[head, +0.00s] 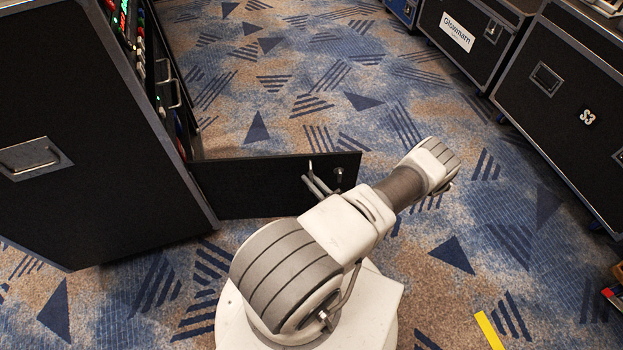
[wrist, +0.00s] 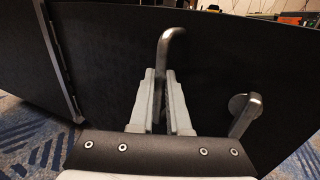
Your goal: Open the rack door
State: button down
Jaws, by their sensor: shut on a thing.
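The rack (head: 95,130) is a tall black case at the left of the head view. Its black door (head: 245,185) is swung out from the rack's front edge, standing open at a wide angle. In the wrist view the door (wrist: 105,65) fills most of the picture, with a metal-edged seam at left. My gripper (wrist: 160,75) is shut on a bent metal door handle (wrist: 173,40), which rises between the two pale fingers. A second metal piece with a round base (wrist: 242,108) sits to the right on the door. In the head view my arm partly hides the gripper.
Black flight cases (head: 570,85) line the right side, one with a white label (head: 457,32). Patterned blue and tan carpet (head: 290,90) lies clear between them and the rack. Yellow tape (head: 488,330) marks the floor at lower right. Coloured equipment (head: 140,50) shows inside the rack.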

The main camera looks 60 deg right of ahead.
jog(key=shift+w+a, duration=0.1)
jog(key=shift+w, duration=0.05)
jog(key=c, duration=1.2)
grip_release()
jog(key=shift+o, duration=0.2)
jog(key=p+v, duration=0.2)
jog(key=v, duration=1.5)
